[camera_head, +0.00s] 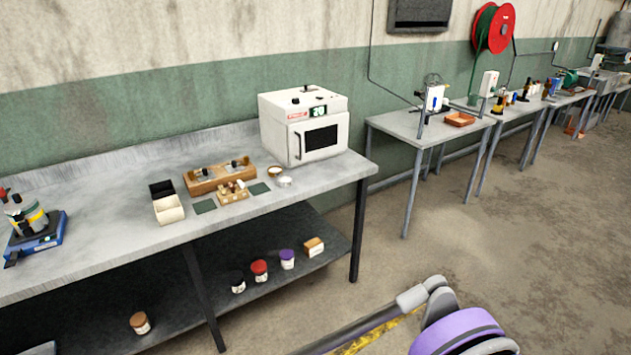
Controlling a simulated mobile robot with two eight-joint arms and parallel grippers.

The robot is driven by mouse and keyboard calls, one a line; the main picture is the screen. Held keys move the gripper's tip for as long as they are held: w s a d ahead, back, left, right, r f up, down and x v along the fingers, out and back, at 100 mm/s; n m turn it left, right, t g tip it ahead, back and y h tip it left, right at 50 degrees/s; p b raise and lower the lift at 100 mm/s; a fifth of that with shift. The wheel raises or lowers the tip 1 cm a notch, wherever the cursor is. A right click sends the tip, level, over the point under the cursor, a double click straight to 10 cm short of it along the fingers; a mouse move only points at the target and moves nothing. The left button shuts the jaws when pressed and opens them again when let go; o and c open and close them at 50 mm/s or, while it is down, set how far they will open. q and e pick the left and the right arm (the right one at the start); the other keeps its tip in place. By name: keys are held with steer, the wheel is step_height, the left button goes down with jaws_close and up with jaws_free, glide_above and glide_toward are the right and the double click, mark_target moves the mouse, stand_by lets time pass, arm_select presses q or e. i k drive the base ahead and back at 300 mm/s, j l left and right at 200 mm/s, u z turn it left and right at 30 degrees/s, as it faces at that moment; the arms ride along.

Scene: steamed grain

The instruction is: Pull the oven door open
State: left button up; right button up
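The oven (304,124) is a white box with a small lit display, standing near the right end of the grey workbench. Its front door (319,140) has a dark window and a handle (298,146) on the left side. The door looks closed. Part of an arm of mine, grey and purple, shows at the bottom right, over the floor and well apart from the oven. Neither gripper can be made out in this view.
The grey workbench (110,190) holds a wooden rack (207,180), a two-part bin (168,212) and a blue device (36,238) with cans. Small jars stand on its lower shelf (310,228). A second table (412,125) stands to the right. The floor (390,262) in front is clear.

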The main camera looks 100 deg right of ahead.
mark_target(314, 139)
steer(key=z, duration=3.3)
